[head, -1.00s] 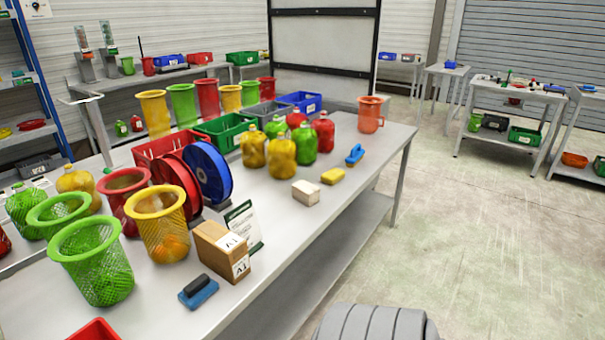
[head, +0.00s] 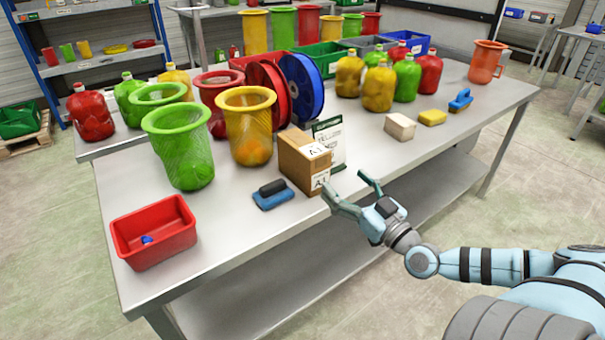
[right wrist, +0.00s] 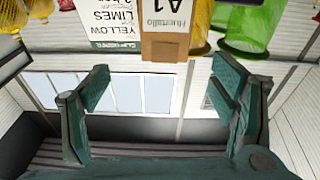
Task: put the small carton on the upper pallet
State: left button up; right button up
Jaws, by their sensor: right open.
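The small carton (head: 296,163) is a brown box with white A1 labels. It stands on the table near its front edge, beside a white and green sign card (head: 329,135). My right gripper (head: 347,184) is open and empty just in front and to the right of the carton, with its fingers pointing towards it. In the right wrist view the carton (right wrist: 172,22) shows upside down between and beyond the open fingers (right wrist: 162,76). My left gripper is out of view. I cannot make out an upper pallet; a wooden pallet (head: 25,147) lies on the floor at far left.
Net-covered buckets (head: 183,150), spools (head: 302,85) and a red bin (head: 152,232) stand on the table. The table front between bin and float is clear.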

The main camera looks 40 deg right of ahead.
aim_at(308, 146)
jog(key=w+b, duration=0.2)
jog(key=w, duration=0.1)
jog(key=shift+w+a+r, duration=0.15)
jog(key=shift+r, duration=0.2)
jog(key=w, duration=0.2)
jog(key=w+r+p, duration=0.1)
jog(key=w, duration=0.1)
jog(key=shift+w+d+r, duration=0.15)
jog(key=shift+w+d, duration=0.05)
jog(key=shift+w, duration=0.2)
jog(key=shift+w+a, duration=0.1)
jog(key=shift+w, duration=0.25)
jog(key=shift+w+r+p, duration=0.2)
jog(key=shift+w+p, duration=0.1)
jog(key=shift+p, duration=0.2)
jog(key=w+p, duration=0.1)
jog(key=w, duration=0.3)
jog(key=shift+w+r+p, duration=0.15)
jog(key=shift+w+p, duration=0.05)
jog(key=shift+p, duration=0.15)
jog(key=shift+w+a, duration=0.1)
jog(key=shift+w, duration=0.1)
jog(key=shift+s, duration=0.1)
jog(key=shift+c, duration=0.6)
jog(key=c, duration=0.3)
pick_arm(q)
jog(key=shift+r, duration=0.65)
pick_arm(e)
grip_shut()
